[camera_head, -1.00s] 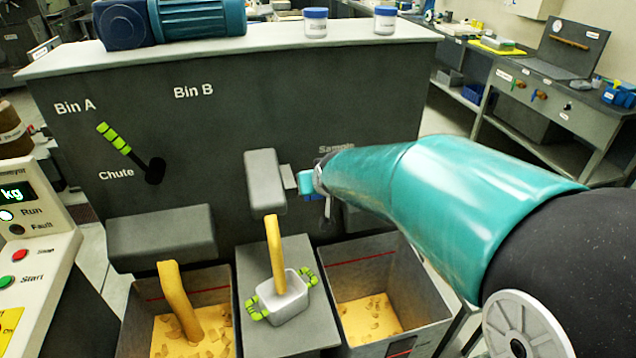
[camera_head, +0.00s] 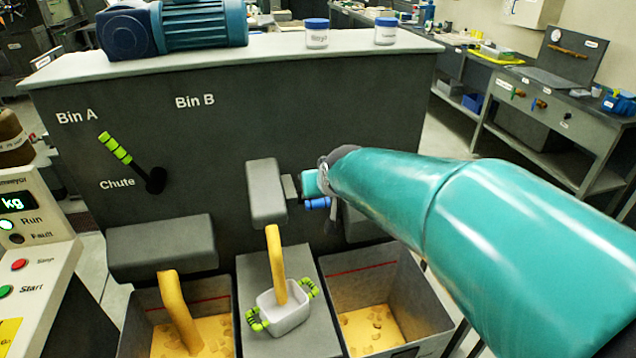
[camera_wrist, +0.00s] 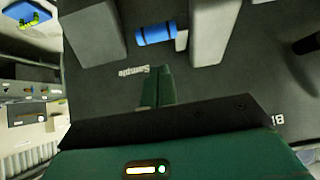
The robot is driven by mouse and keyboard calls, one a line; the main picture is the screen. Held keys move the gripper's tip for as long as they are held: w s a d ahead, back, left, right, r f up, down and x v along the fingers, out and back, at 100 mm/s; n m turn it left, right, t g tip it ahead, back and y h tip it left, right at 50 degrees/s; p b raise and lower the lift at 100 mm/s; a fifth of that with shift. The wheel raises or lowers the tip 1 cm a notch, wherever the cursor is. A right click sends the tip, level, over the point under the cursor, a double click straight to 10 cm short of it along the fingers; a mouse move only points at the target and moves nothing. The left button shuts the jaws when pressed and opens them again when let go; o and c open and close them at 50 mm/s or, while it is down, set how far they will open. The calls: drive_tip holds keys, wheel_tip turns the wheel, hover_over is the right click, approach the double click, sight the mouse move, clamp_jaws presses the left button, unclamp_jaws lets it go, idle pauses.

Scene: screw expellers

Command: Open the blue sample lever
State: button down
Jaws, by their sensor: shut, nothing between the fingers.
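The blue sample lever shows as a blue ribbed grip (camera_head: 317,203) beside a grey block on the machine's front in the head view. Its grip also lies across the upper middle of the wrist view (camera_wrist: 156,34); its pivot cannot be made out. My gripper (camera_wrist: 158,88) is shut and empty, its green fingers ending a little short of the grip in the wrist picture, apart from it. In the head view my arm comes from the right and ends just above the blue grip, hiding the Sample label. That label (camera_wrist: 133,72) shows beside the fingers in the wrist view.
A grey block (camera_head: 267,192) projects left of the lever. A green-ribbed chute lever (camera_head: 116,149) is further left. Below stand a white sample box (camera_head: 284,315) with green handles and two bins of yellow material. Two blue-lidded jars (camera_head: 317,33) stand on top.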

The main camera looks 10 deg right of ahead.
drive_tip(key=shift+s+r, duration=0.2)
drive_tip(key=shift+s, duration=1.15)
drive_tip(key=shift+s+r, duration=0.15)
drive_tip(key=shift+s, duration=1.2)
drive_tip(key=s+f+g, duration=0.1)
drive_tip(key=s+g, duration=0.3)
drive_tip(key=s, duration=1.4)
drive_tip(key=shift+s+a+f, duration=0.15)
drive_tip(key=shift+s+f, duration=0.15)
drive_tip(key=shift+s, duration=0.05)
